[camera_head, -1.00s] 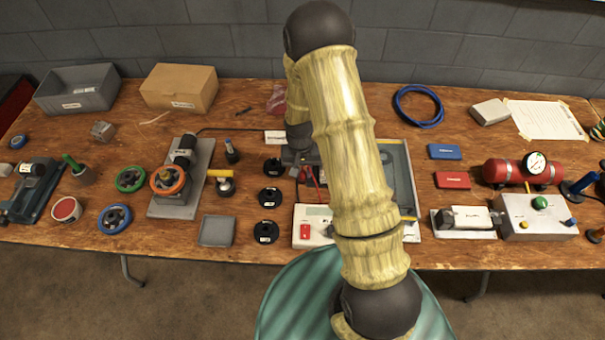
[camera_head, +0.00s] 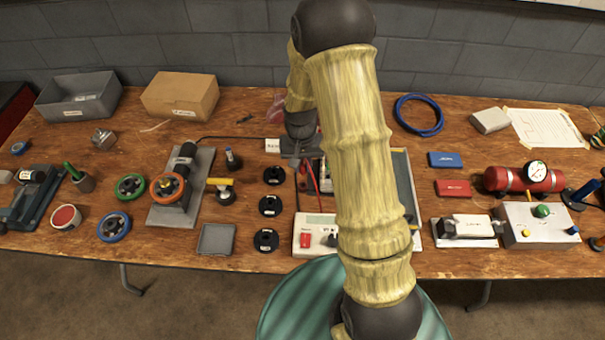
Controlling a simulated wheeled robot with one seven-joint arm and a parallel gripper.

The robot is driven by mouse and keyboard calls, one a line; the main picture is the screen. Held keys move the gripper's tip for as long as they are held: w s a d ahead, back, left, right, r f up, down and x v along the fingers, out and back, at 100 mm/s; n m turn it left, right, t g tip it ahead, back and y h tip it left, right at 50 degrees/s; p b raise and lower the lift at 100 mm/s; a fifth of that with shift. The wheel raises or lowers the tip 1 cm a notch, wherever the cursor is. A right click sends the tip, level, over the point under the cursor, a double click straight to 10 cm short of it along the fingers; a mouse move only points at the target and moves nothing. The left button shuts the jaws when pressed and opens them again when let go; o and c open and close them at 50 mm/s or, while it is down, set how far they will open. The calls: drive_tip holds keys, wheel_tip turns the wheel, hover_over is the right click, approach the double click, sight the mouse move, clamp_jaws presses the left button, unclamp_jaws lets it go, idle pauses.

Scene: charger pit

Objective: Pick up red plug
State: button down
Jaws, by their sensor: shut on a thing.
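My gripper (camera_head: 301,156) is dark grey and points down over the middle of the table, partly behind my own arm. It is shut, with a thin red piece, seemingly the red plug (camera_head: 303,177), right below its jaws. The plug is small and its exact grip is hard to see. A red lead (camera_head: 313,172) shows beside it. A white meter box (camera_head: 316,222) with a red switch stands nearer to me. My arm hides much of the grey tray (camera_head: 404,180) to the right.
Several black round sockets (camera_head: 270,206) stand in a column left of the gripper. A grey-based valve unit (camera_head: 178,187) with an orange wheel stands further left. Blue and red boxes (camera_head: 453,188) lie to the right. A blue cable coil (camera_head: 418,115) lies at the back.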

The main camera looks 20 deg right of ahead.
sight(303, 165)
drive_tip(key=shift+r, duration=1.5)
drive_tip(key=shift+w+d, duration=0.1)
drive_tip(key=shift+d, duration=0.5)
drive_tip(key=shift+a, duration=0.1)
drive_tip(key=shift+s+f, duration=0.1)
drive_tip(key=shift+s, duration=0.1)
